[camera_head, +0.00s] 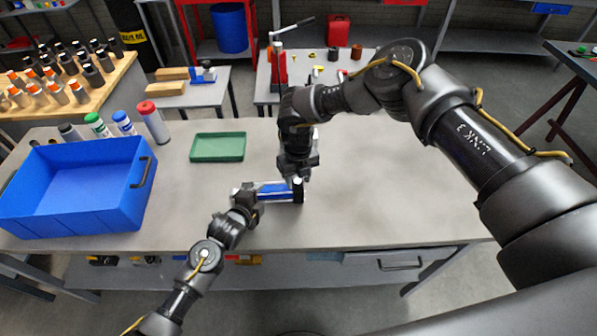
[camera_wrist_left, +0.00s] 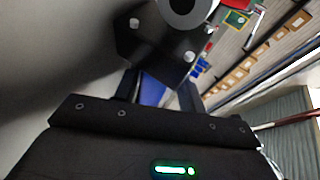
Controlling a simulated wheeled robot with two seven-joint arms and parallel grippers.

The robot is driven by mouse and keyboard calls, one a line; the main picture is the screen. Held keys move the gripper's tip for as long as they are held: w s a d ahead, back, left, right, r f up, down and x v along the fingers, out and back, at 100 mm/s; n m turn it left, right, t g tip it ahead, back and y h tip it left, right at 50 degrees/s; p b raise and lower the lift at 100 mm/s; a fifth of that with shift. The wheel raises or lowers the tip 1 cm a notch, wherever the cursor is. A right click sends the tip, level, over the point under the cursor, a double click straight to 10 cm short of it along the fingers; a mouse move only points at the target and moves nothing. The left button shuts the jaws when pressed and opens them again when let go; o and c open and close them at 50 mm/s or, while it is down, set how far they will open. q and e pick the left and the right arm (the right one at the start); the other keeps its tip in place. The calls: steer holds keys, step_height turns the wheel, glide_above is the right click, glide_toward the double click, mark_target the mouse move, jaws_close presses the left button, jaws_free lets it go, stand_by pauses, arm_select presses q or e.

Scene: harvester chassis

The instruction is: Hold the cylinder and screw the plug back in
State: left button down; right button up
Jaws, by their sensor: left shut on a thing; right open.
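The blue cylinder (camera_head: 273,192) lies on its side on the grey workbench, with a dark end piece (camera_head: 298,191) at its right. My left gripper (camera_head: 248,194) is shut on the cylinder's left part. In the left wrist view the blue body (camera_wrist_left: 152,90) shows between the fingers. My right gripper (camera_head: 298,172) is open, pointing down just above the cylinder's right end. A small pale piece (camera_head: 297,181) shows at its fingertips. I cannot tell whether this is the plug, or whether the fingers touch it. A dark bolted part with a grey ring partly covers the cylinder in the left wrist view.
An empty green tray (camera_head: 218,147) lies behind the cylinder. A large blue bin (camera_head: 78,190) stands at the bench's left. Several spray cans or bottles, including a red-capped one (camera_head: 153,122), stand behind the bin. The bench (camera_head: 375,190) is clear to the right.

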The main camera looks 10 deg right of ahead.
steer(key=shift+f, duration=0.15)
steer(key=shift+c, duration=0.2)
jaws_close()
steer(key=m, duration=0.5)
steer(key=shift+o, duration=0.5)
jaws_free()
steer(key=shift+r, duration=2.3)
steer(key=shift+c, duration=0.3)
